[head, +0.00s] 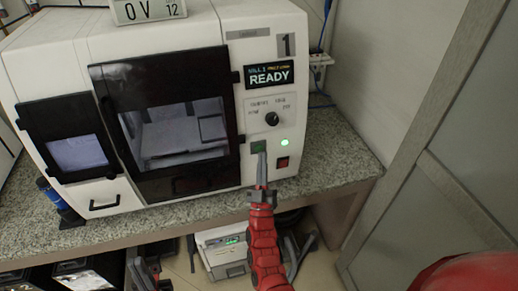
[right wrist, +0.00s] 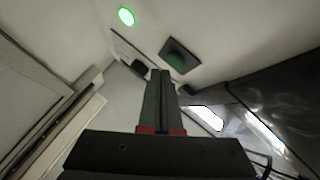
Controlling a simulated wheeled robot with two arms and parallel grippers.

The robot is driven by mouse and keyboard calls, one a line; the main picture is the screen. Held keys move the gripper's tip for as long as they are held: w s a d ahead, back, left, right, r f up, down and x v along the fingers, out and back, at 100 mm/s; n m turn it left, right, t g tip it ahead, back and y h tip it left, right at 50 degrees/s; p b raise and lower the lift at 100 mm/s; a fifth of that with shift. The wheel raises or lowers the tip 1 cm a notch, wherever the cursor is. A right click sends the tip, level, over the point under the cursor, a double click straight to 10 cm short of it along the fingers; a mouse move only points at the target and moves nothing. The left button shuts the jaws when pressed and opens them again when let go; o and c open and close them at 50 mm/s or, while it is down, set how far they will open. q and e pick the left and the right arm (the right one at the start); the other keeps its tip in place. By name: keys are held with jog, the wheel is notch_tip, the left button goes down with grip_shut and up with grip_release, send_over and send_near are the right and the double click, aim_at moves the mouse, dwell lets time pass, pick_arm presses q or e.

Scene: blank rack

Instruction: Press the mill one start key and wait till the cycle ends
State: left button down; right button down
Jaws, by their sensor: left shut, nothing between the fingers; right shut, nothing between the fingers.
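Mill one (head: 222,30) is a white machine marked "1". Its display (head: 269,74) reads READY. The green start key (head: 258,147) is on its front panel, with a lit green lamp (head: 284,142) to its right. My right gripper (head: 262,160) is shut and empty, its fingertips just below the green key; I cannot tell whether they touch it. In the right wrist view, the green key (right wrist: 178,60) lies just right of the closed fingertips (right wrist: 160,74), and the green lamp (right wrist: 126,16) glows up left. My left gripper (head: 146,272) is low at the bottom edge, shut and empty.
A red key (head: 282,163) sits close right of the green one, and a rotary knob (head: 272,119) above. The dark-framed mill door (head: 170,120) is shut. The granite bench (head: 335,150) has free room to the right. A grey-white box (head: 224,250) stands below.

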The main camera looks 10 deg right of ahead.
jog(key=shift+w+b, duration=0.4)
jog(key=shift+w, duration=0.05)
